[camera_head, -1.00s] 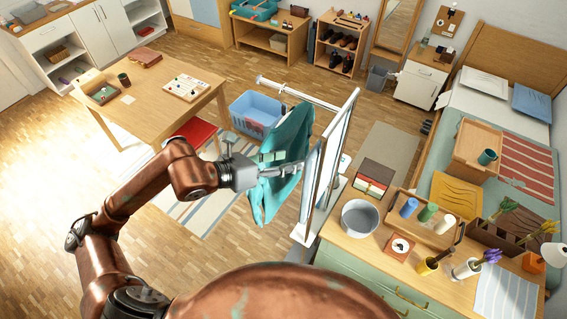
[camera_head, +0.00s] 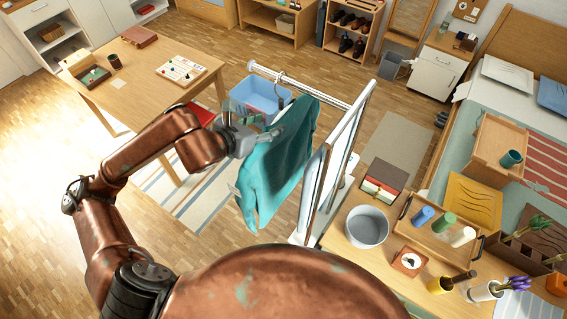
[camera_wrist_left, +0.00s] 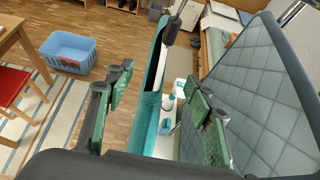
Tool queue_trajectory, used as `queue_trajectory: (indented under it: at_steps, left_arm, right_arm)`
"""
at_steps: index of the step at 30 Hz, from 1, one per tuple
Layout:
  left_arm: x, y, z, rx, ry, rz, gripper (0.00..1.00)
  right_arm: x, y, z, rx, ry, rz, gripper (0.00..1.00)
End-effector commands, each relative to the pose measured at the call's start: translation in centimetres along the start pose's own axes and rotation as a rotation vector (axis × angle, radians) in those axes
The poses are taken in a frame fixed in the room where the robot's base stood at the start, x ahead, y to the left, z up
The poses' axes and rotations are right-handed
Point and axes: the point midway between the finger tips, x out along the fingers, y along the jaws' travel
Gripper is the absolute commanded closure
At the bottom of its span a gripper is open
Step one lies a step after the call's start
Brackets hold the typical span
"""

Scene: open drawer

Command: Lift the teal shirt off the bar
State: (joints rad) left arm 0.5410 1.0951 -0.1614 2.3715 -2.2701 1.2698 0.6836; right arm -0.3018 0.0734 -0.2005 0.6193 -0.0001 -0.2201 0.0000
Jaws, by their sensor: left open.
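The teal shirt (camera_head: 278,165) hangs on a hanger whose hook (camera_head: 280,78) is at the white bar (camera_head: 315,94) in the head view. Whether the hook rests on the bar is hard to tell. My left gripper (camera_head: 264,136) is open at the left side of the shirt, near its upper half, and partly overlaps it. In the left wrist view, the two green-padded fingers of my left gripper (camera_wrist_left: 158,84) stand apart, with the shirt (camera_wrist_left: 152,100) seen edge-on between them. Contact cannot be told. My right gripper is not in view.
A white-framed stand (camera_head: 330,165) carries the bar, close right of the shirt. A dresser with a grey bucket (camera_head: 367,228) and wooden tray (camera_head: 425,240) stands right. A blue basket (camera_head: 245,92) is on the floor behind. A wooden table (camera_head: 140,75) stands left.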

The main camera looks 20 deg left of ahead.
Motion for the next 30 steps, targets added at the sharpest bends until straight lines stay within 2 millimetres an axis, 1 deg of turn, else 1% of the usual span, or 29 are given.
queue_trajectory:
  at_steps: [3,7,13,15,18,21,26,30]
  left_arm:
    - [1.1,0.0,0.1,-0.003,0.0,-0.001,0.51]
    - [2.4,0.0,-0.1,-0.003,0.002,0.0,0.51]
    - [5.0,-0.1,-0.9,-0.002,0.004,-0.001,0.51]
    - [6.0,-0.1,-0.9,-0.002,0.001,-0.002,0.51]
    - [7.0,-0.2,-1.0,0.0,0.001,-0.003,0.51]
    - [7.4,-0.1,-1.0,0.001,0.0,-0.002,0.51]
    - [7.4,-0.1,-1.1,0.001,0.0,-0.002,0.51]
    - [7.4,-0.1,-1.1,0.001,0.0,-0.002,0.6]
  right_arm:
    - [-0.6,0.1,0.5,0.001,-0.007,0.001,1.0]
    - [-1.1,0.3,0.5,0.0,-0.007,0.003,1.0]
    - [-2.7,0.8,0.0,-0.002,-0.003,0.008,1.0]
    - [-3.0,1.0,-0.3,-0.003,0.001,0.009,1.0]
    - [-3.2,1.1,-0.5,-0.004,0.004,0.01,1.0]
    - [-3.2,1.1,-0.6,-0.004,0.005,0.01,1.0]
    - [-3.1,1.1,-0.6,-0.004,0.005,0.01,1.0]
    - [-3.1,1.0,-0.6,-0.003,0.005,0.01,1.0]
